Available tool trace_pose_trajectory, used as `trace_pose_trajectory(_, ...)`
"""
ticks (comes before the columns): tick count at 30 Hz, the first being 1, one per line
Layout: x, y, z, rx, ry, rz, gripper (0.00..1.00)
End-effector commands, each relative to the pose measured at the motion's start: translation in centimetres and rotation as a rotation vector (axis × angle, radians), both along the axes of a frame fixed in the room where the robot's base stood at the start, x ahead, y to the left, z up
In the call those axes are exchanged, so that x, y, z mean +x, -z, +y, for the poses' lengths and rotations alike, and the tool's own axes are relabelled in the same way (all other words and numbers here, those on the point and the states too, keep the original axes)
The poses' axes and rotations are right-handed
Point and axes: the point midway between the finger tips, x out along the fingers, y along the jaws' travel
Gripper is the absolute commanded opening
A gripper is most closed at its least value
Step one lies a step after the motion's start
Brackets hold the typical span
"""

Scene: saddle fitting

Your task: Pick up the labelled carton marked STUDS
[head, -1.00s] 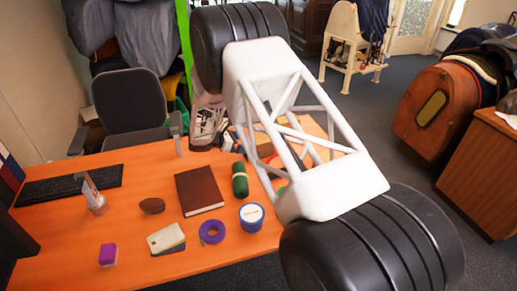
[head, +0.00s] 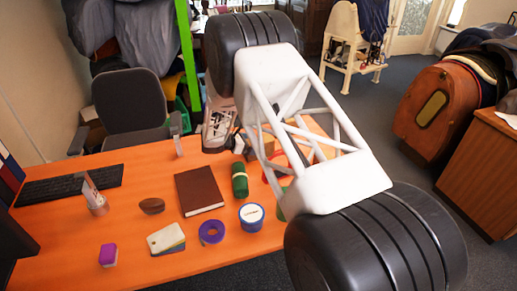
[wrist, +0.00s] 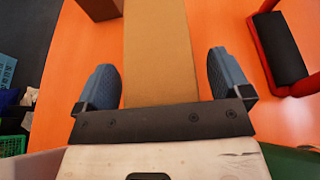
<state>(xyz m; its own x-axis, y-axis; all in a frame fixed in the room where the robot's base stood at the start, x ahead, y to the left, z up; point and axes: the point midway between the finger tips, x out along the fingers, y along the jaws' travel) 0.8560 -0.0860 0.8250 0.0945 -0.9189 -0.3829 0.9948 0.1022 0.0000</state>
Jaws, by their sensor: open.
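A plain tan carton (wrist: 158,45) lies between my fingers in the wrist view, running from the palm to the top edge. No STUDS marking shows on the face I see. My gripper (wrist: 161,62) is open, with one blue-grey finger on each side of the carton. A strip of orange desk shows between each finger and the carton, so neither appears to touch it. In the head view, part of a tan carton (head: 265,143) shows behind my arm, which hides most of it. My fingers are not clear there.
A brown box (wrist: 100,8) is at the wrist view's top left, and a red-and-black object (wrist: 278,48) at right. On the orange desk (head: 105,220) are a brown book (head: 199,190), a green roll (head: 240,180), a labelled tub (head: 251,216) and purple tape (head: 211,232).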

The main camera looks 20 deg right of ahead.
Motion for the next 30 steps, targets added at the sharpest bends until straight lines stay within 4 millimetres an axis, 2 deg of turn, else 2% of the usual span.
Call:
trace_pose_trajectory(8, 0.01, -0.01, 0.02, 0.000, 0.000, 0.000, 0.94)
trace_pose_trajectory(18, 0.01, -0.02, 0.02, 0.000, 0.000, 0.000, 0.42)
trace_pose_trajectory(21, 0.03, -0.06, 0.02, 0.000, 0.000, 0.000, 0.30)
trace_pose_trajectory(30, 0.04, -0.42, 0.02, 0.000, -0.001, -0.001, 0.30)
